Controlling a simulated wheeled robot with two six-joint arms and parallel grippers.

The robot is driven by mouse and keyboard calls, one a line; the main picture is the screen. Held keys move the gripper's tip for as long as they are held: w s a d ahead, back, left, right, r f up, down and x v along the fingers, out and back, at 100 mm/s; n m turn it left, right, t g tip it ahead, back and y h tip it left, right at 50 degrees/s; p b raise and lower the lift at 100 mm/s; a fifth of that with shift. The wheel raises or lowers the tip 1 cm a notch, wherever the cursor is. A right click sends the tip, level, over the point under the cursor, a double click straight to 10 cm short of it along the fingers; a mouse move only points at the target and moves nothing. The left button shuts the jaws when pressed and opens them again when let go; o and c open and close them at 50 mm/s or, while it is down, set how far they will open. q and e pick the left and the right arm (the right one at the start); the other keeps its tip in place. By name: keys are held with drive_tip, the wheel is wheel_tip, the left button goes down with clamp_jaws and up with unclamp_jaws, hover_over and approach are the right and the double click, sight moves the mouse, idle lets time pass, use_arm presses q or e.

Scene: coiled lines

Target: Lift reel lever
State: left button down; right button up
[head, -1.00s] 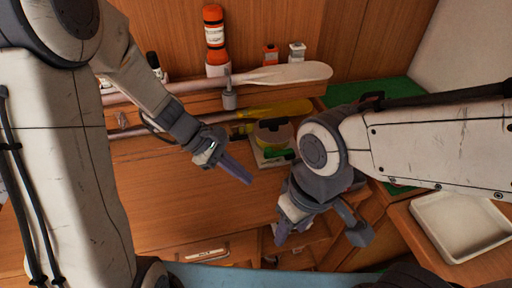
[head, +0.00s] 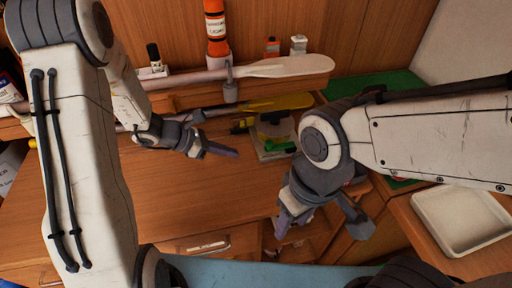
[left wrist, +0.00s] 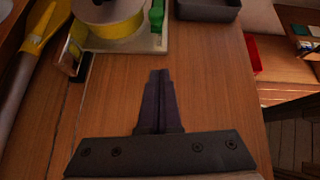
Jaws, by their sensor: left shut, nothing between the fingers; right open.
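The reel (head: 277,124) sits on a pale base plate (head: 273,156) at the back of the wooden worktop, right of my left gripper. In the left wrist view the reel (left wrist: 108,18) shows a grey top and yellow side, cut by the top edge. A green part, which looks like the lever (left wrist: 157,17), stands at its right; it also shows in the head view (head: 279,144). My left gripper (head: 222,151) is shut and empty, apart from the reel, its fingers (left wrist: 159,95) pointing towards the base plate. My right gripper (head: 284,226) is open and empty near the worktop's front right.
Two paddles, one white-bladed (head: 290,66) and one yellow-bladed (head: 285,102), lie along the back. An orange bottle (head: 216,30) stands behind them. A dark tray (left wrist: 208,10) is right of the base plate. A white tray (head: 461,220) is at far right. The middle worktop is clear.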

sight(265, 151)
use_arm(q)
drive_tip(key=x, duration=0.6)
drive_tip(key=shift+w+d+r+p, duration=0.3)
drive_tip(key=shift+d+r+p, duration=0.2)
drive_tip(key=shift+d, duration=0.1)
drive_tip(key=shift+w+d+r+p, duration=0.3)
drive_tip(key=shift+d+r+p, duration=0.2)
drive_tip(key=shift+d, duration=0.1)
drive_tip(key=shift+w+d+r, duration=0.15)
drive_tip(key=shift+w+d, duration=0.05)
drive_tip(key=shift+d, duration=0.1)
